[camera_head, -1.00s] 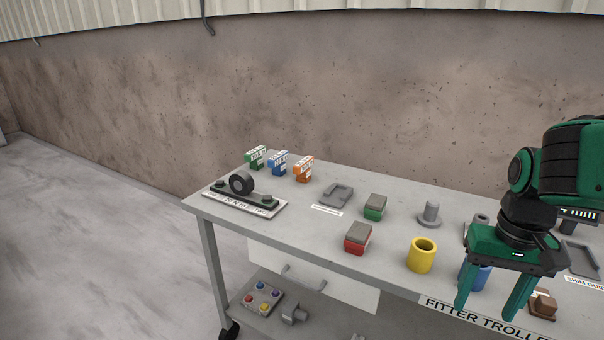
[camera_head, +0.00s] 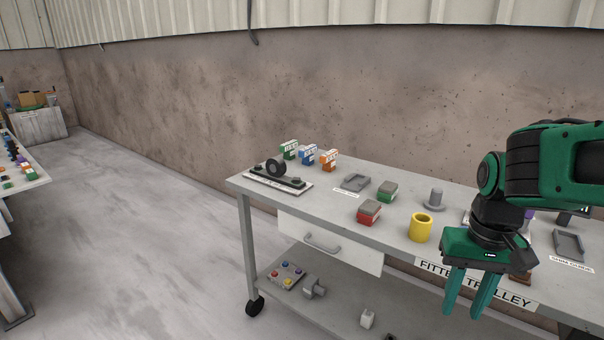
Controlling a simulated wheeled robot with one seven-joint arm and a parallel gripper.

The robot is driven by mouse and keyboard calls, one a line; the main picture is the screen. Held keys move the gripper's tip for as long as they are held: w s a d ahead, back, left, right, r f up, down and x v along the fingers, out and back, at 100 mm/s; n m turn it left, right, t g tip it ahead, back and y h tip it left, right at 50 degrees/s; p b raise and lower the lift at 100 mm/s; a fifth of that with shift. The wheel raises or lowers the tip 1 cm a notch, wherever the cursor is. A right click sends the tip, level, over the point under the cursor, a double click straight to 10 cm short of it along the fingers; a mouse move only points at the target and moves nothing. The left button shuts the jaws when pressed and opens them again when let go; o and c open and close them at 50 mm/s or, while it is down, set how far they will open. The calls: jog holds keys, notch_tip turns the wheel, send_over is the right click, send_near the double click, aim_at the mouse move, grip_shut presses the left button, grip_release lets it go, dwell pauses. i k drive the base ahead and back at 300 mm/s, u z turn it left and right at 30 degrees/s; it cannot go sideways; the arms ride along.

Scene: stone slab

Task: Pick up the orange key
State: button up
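The orange key (camera_head: 329,161) is a small block-like piece with a white lettered label. It stands at the back left of the grey trolley top (camera_head: 330,205), at the right end of a row with a blue key and a green key. My gripper (camera_head: 464,310) is green and points down, in front of the trolley's front edge at the right. Its two fingers are apart with nothing seen between them. It is well to the right of the orange key and not touching it.
The blue key (camera_head: 308,154) and green key (camera_head: 289,149) stand close to its left. A plate with a black ring (camera_head: 277,168) lies in front of them. A grey tray (camera_head: 355,183), red block (camera_head: 369,212), green block (camera_head: 387,191) and yellow cup (camera_head: 420,227) lie between.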

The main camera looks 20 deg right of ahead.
aim_at(327, 160)
jog(key=u, duration=0.35)
jog(key=k, duration=0.8)
jog(key=u, duration=0.4)
jog(key=i, duration=2.25)
jog(key=z, duration=0.7)
jog(key=i, duration=0.7)
jog(key=z, duration=0.15)
